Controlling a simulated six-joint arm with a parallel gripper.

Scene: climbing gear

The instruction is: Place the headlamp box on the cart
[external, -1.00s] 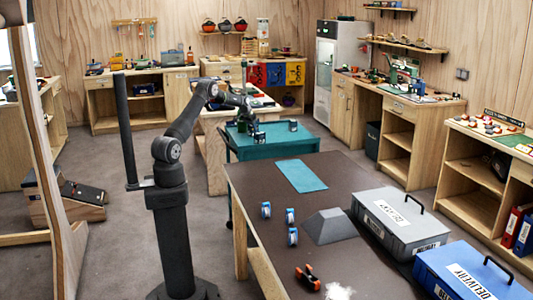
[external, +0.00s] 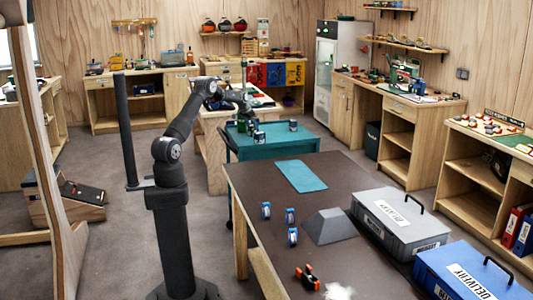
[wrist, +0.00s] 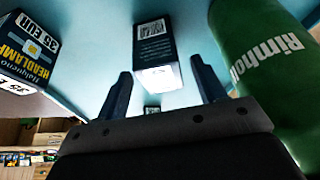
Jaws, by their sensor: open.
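My gripper (external: 247,112) is over the far left part of the teal cart (external: 285,140). In the wrist view its jaws (wrist: 163,85) are open and empty. A dark box with a white code label (wrist: 155,50) stands on the cart beyond the fingertips, apart from them; its product name is not visible. A box printed "HEADLAMP" and "35 EUR" (wrist: 30,48) is at the upper left of the wrist view. In the external view, a small dark box (external: 259,138) stands at the cart's near edge, and another (external: 293,126) stands farther right.
A green bottle (wrist: 262,50) stands close on the right in the wrist view. A smaller object (wrist: 152,109) shows between the fingers.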

